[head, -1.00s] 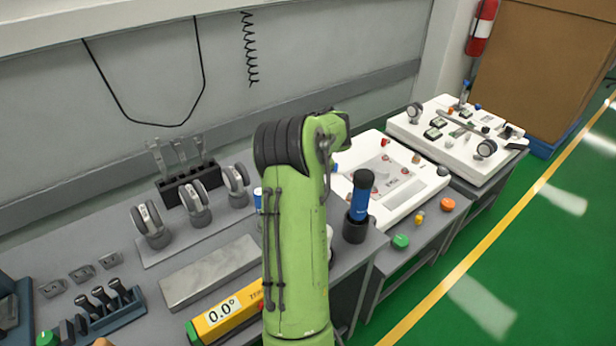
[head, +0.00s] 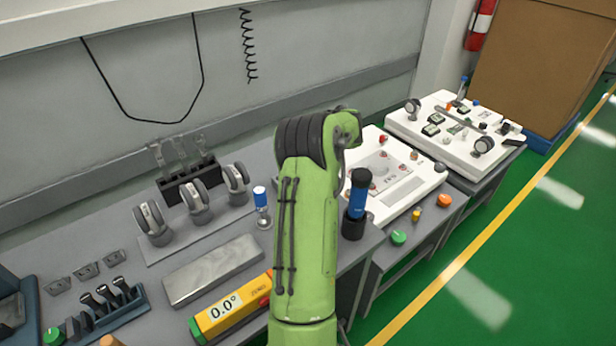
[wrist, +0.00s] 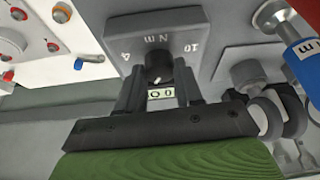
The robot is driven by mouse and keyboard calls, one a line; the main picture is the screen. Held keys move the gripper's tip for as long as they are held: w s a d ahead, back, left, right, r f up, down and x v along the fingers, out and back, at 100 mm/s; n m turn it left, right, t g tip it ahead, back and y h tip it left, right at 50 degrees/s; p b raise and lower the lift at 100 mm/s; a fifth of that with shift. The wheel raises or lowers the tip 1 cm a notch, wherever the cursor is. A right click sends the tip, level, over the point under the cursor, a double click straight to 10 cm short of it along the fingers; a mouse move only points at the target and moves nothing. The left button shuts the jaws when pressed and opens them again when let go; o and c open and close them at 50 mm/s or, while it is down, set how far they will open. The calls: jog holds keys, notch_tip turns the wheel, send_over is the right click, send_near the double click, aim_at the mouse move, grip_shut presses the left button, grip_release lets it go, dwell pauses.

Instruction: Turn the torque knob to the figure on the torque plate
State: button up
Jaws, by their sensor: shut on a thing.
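In the wrist view, a dark round knob (wrist: 158,63) with a light pointer mark sits on a grey plate (wrist: 185,32) marked 4, N m and 10. My gripper (wrist: 159,80) has its two dark fingers on either side of the knob and is shut on it. A small pale window with dark digits (wrist: 161,94) shows between the fingers; I cannot read it surely. In the head view, my green arm hides the gripper and the knob.
A blue-topped tool (head: 261,199) and a dark-blue-handled driver (head: 358,195) stand close on either side. A white panel (head: 400,185) lies behind right.

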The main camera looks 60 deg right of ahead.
jog(key=o, duration=1)
jog(key=shift+o, duration=0.2)
jog(key=p+v, duration=0.4)
jog(key=v, duration=0.3)
jog(key=shift+r, duration=0.25)
